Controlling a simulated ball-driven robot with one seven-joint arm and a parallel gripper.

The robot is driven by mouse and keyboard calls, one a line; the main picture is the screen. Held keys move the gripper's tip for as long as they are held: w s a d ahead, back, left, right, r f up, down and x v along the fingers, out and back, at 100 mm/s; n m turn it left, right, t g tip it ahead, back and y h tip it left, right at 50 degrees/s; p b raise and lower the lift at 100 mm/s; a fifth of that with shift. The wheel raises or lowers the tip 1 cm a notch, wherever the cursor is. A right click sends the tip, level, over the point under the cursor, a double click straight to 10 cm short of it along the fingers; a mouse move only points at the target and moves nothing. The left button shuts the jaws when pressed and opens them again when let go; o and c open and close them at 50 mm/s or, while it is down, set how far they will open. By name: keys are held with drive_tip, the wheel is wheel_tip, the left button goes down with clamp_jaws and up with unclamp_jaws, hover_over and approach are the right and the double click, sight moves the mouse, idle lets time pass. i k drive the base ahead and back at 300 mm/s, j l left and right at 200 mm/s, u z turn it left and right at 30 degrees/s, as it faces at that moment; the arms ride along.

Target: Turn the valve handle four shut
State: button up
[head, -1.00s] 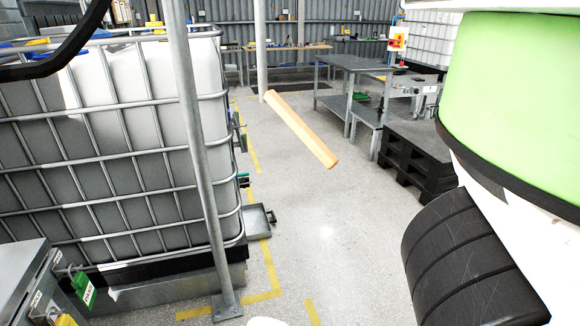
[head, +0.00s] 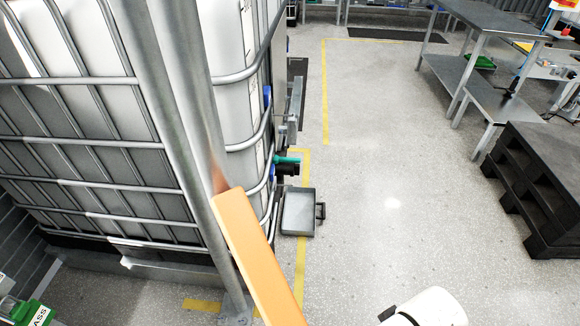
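A teal-green handle (head: 287,160) shows on a dark outlet fitting (head: 287,170) at the lower right corner of the caged white tank (head: 235,90). It is small, and I cannot read a number on it or tell whether it is open or shut. A green tag (head: 40,314) with white lettering is cut off at the lower left, and I cannot tell which handle bears the number four. My gripper is not in this view.
An orange bar (head: 262,265) slants across the foreground by a grey post (head: 165,120). A grey tray (head: 298,212) lies on the floor below the fitting. The floor to its right is clear. A black pallet stack (head: 545,185) and steel bench (head: 490,25) stand at right.

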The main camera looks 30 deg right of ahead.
sight(286, 160)
drive_tip(key=i+l, duration=0.15)
drive_tip(key=l, duration=0.2)
drive_tip(key=i+l, duration=0.1)
drive_tip(key=l, duration=0.3)
drive_tip(key=i+l+z, duration=0.1)
drive_tip(key=l, duration=0.25)
drive_tip(key=i+l, duration=0.45)
drive_tip(key=i+l+u, duration=0.15)
drive_tip(key=i+l, duration=0.7)
drive_tip(key=l, duration=0.25)
drive_tip(key=i+l+u, duration=0.1)
drive_tip(key=i+l, duration=0.35)
drive_tip(key=l, duration=0.1)
